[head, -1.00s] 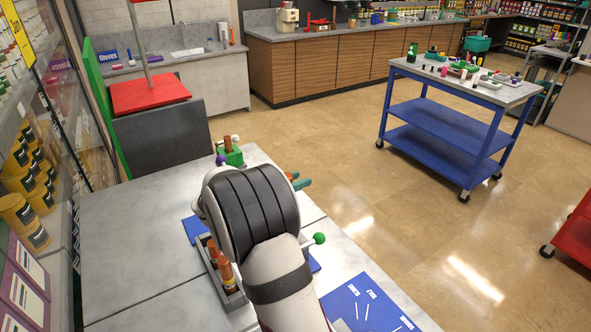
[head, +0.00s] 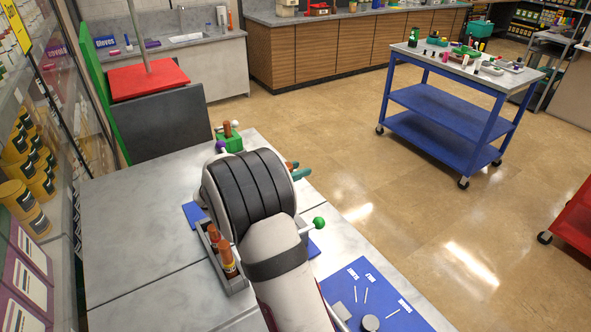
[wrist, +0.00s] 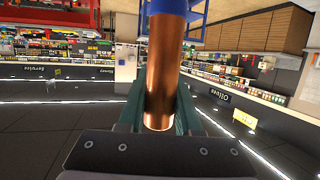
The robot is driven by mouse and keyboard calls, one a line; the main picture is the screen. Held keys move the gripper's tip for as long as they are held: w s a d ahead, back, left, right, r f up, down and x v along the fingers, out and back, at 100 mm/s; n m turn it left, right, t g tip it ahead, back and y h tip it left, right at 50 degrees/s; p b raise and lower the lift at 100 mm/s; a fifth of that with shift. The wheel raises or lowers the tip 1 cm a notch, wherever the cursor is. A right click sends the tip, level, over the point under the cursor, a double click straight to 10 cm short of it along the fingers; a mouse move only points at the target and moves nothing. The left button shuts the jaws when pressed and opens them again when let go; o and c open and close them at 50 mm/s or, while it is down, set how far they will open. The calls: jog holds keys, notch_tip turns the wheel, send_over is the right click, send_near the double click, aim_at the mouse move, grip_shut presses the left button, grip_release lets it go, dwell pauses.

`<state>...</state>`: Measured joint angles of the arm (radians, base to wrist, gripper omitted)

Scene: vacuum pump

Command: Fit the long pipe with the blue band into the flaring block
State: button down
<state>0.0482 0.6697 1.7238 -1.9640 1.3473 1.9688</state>
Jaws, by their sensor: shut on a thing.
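My gripper (wrist: 160,105) is shut on a copper pipe (wrist: 163,65), which stands between its teal fingers in the wrist view. A blue band (wrist: 166,5) shows at the picture's top edge. In the head view the teal fingertips (head: 301,174) stick out right of my wrist, with a bit of orange-brown beside them; most of the pipe is hidden. A grey holder (head: 238,286) with upright copper pipes (head: 227,258) stands left of my arm. A green ball knob (head: 319,222) shows to the right. I cannot tell whether it belongs to the flaring block, which I cannot identify clearly.
A green block (head: 231,144) with a short copper piece stands at the bench's far end. A labelled blue mat (head: 365,290) with small parts lies at the near right. The bench's left side (head: 135,220) is clear. A blue trolley (head: 437,108) stands apart on the floor.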

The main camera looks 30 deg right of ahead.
jog(key=shift+f, duration=2.75)
jog(key=c, duration=0.5)
grip_release()
jog(key=shift+a, duration=0.1)
jog(key=v, duration=1.5)
jog(key=shift+s+a+r, duration=0.15)
jog(key=shift+a+r, duration=0.05)
jog(key=shift+a, duration=0.05)
